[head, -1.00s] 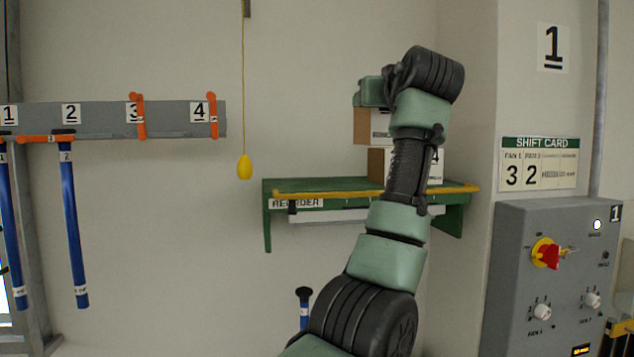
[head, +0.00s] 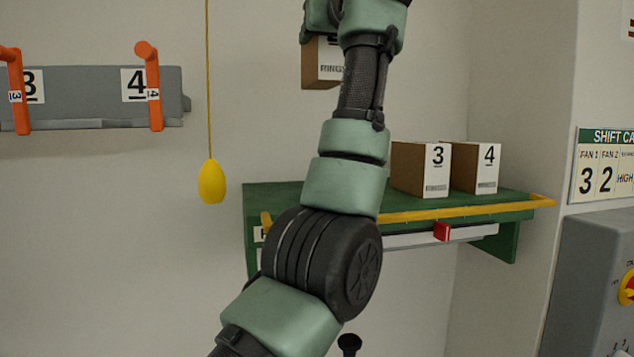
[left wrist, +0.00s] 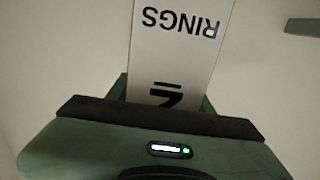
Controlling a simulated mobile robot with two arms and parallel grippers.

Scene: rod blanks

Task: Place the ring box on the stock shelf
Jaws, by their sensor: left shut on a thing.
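The ring box (head: 322,66) is a brown carton with a white face, held in the air above the left part of the stock shelf. In the left wrist view its white face (left wrist: 172,50) reads RINGS upside down, with a partly covered numeral. My left gripper (head: 320,18) is shut on it at the top of the head view; its fingertips are largely hidden there. The stock shelf (head: 285,193) is a green board with a yellow front rail (head: 425,214). My left arm hides part of the shelf's middle. My right gripper is not in view.
Box 3 (head: 436,170) and box 4 (head: 486,170) stand on the shelf's right half. The visible left part is bare. A red marker (head: 441,232) sits below the rail. A yellow pull (head: 212,182) hangs left of the shelf; a grey cabinet (head: 590,260) stands right.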

